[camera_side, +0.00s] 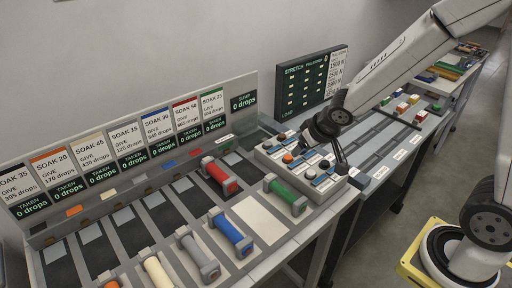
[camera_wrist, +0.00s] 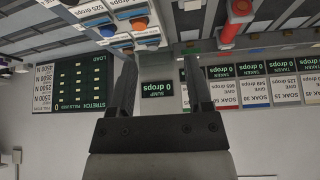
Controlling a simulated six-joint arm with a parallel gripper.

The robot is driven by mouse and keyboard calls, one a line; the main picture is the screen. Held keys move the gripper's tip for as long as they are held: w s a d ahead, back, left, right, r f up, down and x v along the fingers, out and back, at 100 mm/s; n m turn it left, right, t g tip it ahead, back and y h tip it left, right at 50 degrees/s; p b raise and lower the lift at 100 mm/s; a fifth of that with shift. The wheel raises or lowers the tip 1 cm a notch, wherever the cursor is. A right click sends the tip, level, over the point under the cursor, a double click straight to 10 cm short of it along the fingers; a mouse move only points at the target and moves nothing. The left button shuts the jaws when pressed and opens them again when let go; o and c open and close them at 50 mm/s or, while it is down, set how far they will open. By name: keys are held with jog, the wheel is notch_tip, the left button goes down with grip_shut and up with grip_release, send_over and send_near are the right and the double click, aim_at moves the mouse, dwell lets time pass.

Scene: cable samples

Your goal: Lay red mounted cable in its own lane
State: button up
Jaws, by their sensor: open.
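The red mounted cable (camera_side: 219,176), a red cylinder with grey end blocks, lies in the back part of the bench, in line with the small red marker (camera_side: 196,152) and a red-topped SOAK card (camera_side: 187,115). It appears to lie over a dark lane strip; its exact seating is unclear. It also shows at the top of the upside-down wrist view (camera_wrist: 229,34). My gripper (camera_side: 340,165) is over the button box, right of the red cable and apart from it. In the wrist view its two fingers (camera_wrist: 157,62) are apart with nothing between them.
Green (camera_side: 286,196), blue (camera_side: 231,233), grey (camera_side: 198,257) and cream (camera_side: 157,272) cables sit along the front. A bare pale patch (camera_side: 260,216) lies between blue and green. The button box (camera_side: 300,165) and STRETCH board (camera_side: 307,88) stand close to my gripper.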

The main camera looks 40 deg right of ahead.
jog(key=s+a+f+n+g, duration=0.1)
jog(key=s+g, duration=0.2)
jog(key=s, duration=0.7)
jog(key=shift+s+a+f+y, duration=0.15)
jog(key=shift+s+a+y, duration=0.2)
jog(key=shift+s+y, duration=0.05)
